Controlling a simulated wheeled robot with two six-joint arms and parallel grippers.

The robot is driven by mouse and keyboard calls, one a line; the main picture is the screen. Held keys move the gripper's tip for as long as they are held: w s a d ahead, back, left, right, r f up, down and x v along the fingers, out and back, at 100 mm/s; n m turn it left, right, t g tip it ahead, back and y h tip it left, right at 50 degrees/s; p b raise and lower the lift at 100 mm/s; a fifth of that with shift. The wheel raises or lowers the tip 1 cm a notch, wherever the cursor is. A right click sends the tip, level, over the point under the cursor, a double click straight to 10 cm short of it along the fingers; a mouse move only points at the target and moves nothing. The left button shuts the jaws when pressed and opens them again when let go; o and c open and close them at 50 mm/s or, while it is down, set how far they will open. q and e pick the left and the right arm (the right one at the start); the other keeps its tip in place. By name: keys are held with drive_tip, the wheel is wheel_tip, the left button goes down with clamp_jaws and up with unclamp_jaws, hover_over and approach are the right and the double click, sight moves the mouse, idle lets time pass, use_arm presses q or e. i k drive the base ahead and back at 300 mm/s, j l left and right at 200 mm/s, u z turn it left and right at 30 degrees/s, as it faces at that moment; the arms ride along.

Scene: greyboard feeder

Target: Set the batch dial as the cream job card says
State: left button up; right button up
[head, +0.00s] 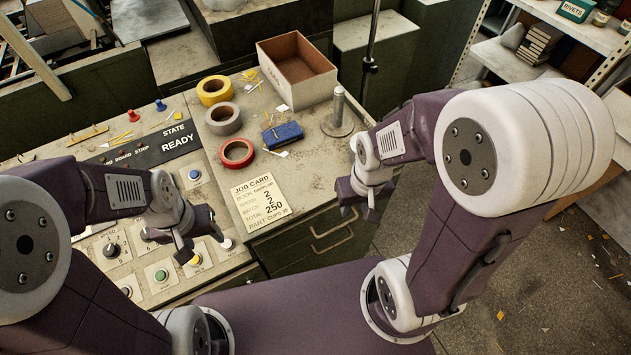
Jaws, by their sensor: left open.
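The cream job card (281,208) lies on the worktop and reads SPEED 2, BATCH 2, TOTAL 250, with smaller lines hard to read. The control panel (131,272) is at the lower left. A black dial (111,250) with numbers around it sits on it, its label and setting too small to tell. Another dark knob beside it is partly hidden by my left gripper. I cannot tell which is the batch dial. My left gripper (200,243) is open and empty above the panel, right of the dial. My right gripper (359,212) is open and empty, right of the card.
A display (163,145) reads STATE READY. A green button (160,275), yellow button (194,259) and blue button (194,174) are on the panel. Tape rolls (237,153), a blue object (283,135), an open box (297,72) and a metal post (338,108) stand behind the card.

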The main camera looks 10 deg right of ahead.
sight(145, 235)
drive_tip(key=u, duration=1.4)
drive_tip(key=i+j, duration=0.1)
drive_tip(key=j, duration=0.35)
drive_tip(key=i+j+u, duration=0.1)
drive_tip(key=j, duration=0.3)
drive_tip(key=i+j, duration=0.1)
drive_tip(key=j, duration=0.35)
drive_tip(key=u, duration=0.05)
